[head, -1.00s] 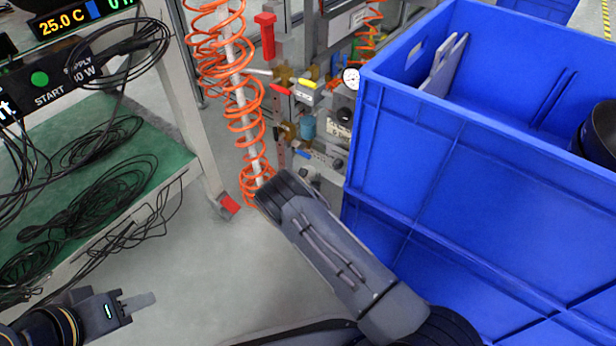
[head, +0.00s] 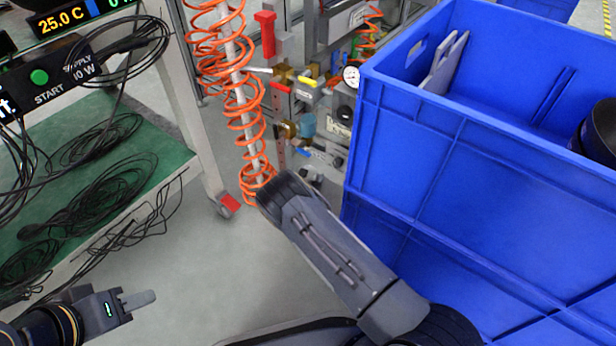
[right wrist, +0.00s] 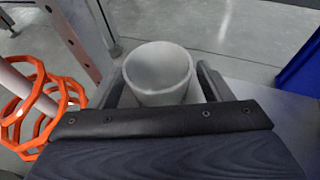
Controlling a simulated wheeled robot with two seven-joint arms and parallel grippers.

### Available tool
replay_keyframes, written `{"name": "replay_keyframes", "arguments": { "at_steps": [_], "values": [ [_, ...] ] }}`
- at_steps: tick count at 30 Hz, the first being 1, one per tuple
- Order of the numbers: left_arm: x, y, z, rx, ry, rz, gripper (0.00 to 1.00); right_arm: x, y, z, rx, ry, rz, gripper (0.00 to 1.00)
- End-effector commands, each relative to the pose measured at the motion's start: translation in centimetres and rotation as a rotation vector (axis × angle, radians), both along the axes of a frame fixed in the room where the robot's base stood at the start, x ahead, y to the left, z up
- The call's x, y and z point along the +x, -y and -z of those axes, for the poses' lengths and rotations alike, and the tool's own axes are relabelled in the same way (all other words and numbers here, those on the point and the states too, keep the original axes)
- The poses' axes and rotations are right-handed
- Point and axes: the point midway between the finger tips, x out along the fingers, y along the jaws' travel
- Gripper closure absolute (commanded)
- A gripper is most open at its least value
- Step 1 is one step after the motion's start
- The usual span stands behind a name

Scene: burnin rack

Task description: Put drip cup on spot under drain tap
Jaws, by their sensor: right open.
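The pale grey, round, open-topped cup (right wrist: 158,72) stands between the two fingers of my right gripper (right wrist: 162,84) in the right wrist view. The fingers are apart, with one on each side of the cup; its lower part is hidden by the gripper body. In the head view my right arm hides this gripper and the cup. Several taps and valves (head: 300,85) with red, yellow and blue handles show at the back middle; I cannot tell which is the drain tap. My left gripper (head: 135,300) is at the lower left, away from the cup, its jaw opening unclear.
Orange coiled hoses (head: 240,105) hang left of the valves, and one also shows close by in the right wrist view (right wrist: 38,108). Large blue crates (head: 440,160) fill the right side. A bench with a green shelf (head: 160,150) and loose black cables stands left. Floor between is clear.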

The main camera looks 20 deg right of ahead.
Motion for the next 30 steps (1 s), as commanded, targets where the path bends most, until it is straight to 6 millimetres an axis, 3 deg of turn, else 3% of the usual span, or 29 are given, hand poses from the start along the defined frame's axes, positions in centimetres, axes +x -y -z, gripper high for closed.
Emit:
{"name": "replay_keyframes", "arguments": {
  "at_steps": [5,16,30],
  "values": [
    [0.0,0.0,-1.1,0.0,0.0,0.0,0.64,-1.1,-0.7,-0.7,0.0,-0.003,-0.002,0.28],
    [0.0,0.0,-3.8,0.0,0.0,0.0,0.64,-5.8,-3.3,-2.6,0.0,-0.002,-0.002,0.28],
    [0.0,0.0,-3.9,0.0,0.0,0.0,0.64,-6.4,-3.6,-2.6,0.0,0.0,0.0,0.28]
  ]
}}
